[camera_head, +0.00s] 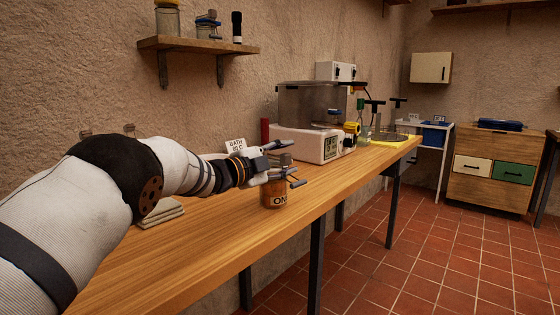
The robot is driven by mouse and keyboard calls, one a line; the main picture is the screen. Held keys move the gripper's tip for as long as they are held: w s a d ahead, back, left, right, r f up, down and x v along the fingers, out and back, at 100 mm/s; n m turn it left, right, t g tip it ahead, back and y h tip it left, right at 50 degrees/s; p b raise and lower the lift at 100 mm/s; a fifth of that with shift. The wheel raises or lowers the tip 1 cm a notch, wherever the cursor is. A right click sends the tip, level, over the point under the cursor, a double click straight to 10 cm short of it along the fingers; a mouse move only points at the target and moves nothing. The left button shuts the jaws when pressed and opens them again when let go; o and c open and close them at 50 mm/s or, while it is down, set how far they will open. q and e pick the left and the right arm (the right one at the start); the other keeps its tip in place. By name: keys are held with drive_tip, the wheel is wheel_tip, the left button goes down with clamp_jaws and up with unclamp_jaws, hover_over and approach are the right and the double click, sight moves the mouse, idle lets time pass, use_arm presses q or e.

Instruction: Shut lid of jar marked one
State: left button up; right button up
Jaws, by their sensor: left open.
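The jar marked one (274,197) stands upright on the wooden table near its front edge. It is amber, with a dark label of which "ON" shows. My left gripper (293,164) is open at the top of this jar, its fingers spread and pointing right. A small grey piece (286,159) shows between the fingers; it may be part of the lid. The gripper hides much of the jar's top, so I cannot tell how the lid sits or whether the fingers touch it. My right gripper is not in view.
A white sign (235,146) and a white machine with a clear cover (305,145) stand behind the jar. A folded cloth (163,213) lies under my left arm. Table (225,250) is bare in front. A shelf (200,45) hangs on the wall.

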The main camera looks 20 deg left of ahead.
use_arm(q)
drive_tip(key=v, duration=1.2)
drive_tip(key=shift+c, duration=0.3)
